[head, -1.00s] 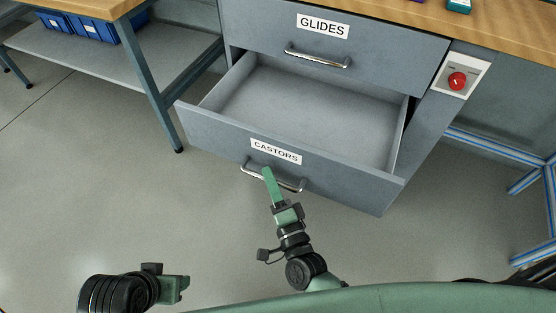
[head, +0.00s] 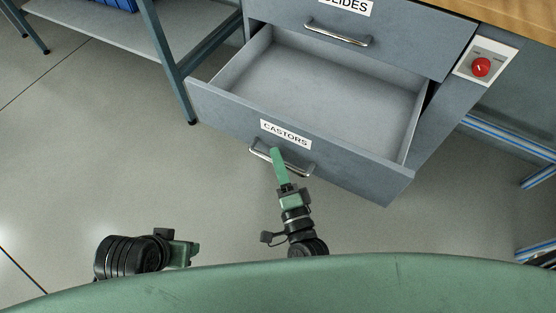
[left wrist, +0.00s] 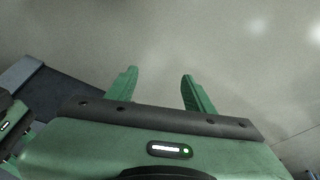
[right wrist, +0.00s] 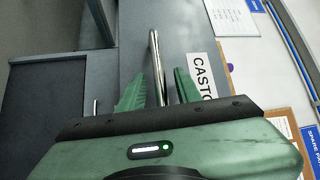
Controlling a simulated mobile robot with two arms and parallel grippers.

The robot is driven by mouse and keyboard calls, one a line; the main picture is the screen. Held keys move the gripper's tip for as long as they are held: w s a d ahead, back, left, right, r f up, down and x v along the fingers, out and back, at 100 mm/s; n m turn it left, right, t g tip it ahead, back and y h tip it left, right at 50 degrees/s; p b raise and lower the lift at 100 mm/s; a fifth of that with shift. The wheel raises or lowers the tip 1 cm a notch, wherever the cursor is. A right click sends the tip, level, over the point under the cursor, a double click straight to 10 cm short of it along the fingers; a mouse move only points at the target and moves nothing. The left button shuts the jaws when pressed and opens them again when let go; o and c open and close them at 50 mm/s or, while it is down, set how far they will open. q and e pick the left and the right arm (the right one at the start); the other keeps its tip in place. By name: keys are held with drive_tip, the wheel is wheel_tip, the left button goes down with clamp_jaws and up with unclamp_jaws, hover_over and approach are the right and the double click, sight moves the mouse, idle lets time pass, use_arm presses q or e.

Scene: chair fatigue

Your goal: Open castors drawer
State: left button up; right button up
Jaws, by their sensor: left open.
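The castors drawer (head: 234,118) is a grey drawer with a white CASTORS label, pulled well out of the cabinet. Its inside is empty. Its curved metal handle (head: 300,172) is on the front, below the label. My right gripper (head: 276,154) is at the handle's middle. My left gripper (head: 194,252) is low at the left, away from the drawer. Its fingers (left wrist: 160,88) are apart and empty.
The closed GLIDES drawer (head: 400,40) is above. A red knob on a white panel (head: 481,66) is right of it. A bench leg (head: 168,60) stands left of the open drawer. Bare floor (head: 120,170) lies to the left and in front.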

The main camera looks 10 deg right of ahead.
use_arm(q)
drive_tip(key=shift+x, duration=0.8)
use_arm(e)
drive_tip(key=v, duration=0.7)
drive_tip(key=shift+s, duration=0.4)
use_arm(q)
drive_tip(key=shift+w, duration=0.15)
use_arm(e)
drive_tip(key=shift+d, duration=0.15)
